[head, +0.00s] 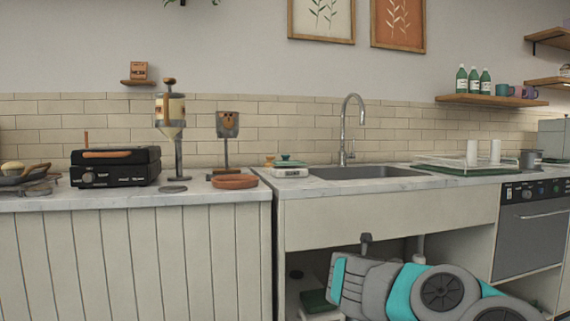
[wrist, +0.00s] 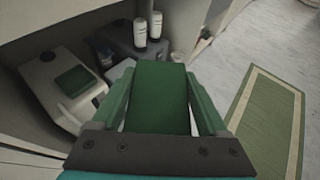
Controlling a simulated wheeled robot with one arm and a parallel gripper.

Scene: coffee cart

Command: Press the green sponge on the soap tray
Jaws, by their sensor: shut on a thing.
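My gripper (wrist: 160,72) is shut on a green block, the green sponge (wrist: 161,105), which sits between its two green fingers in the wrist view. In the head view my arm reaches low in front of the open cabinet under the sink, and the sponge and fingertips are hidden there. I cannot pick out the soap tray for certain. A small white base with a green top (head: 289,167) stands on the counter left of the sink (head: 368,172), well above my gripper.
Under the sink, a white bin with a green patch (wrist: 60,95) and a grey box with white bottles (wrist: 120,45) fill the cabinet. A green mat (wrist: 262,125) lies on the floor. A dish rack (head: 462,165) stands right of the sink; a black grill (head: 115,167) is left.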

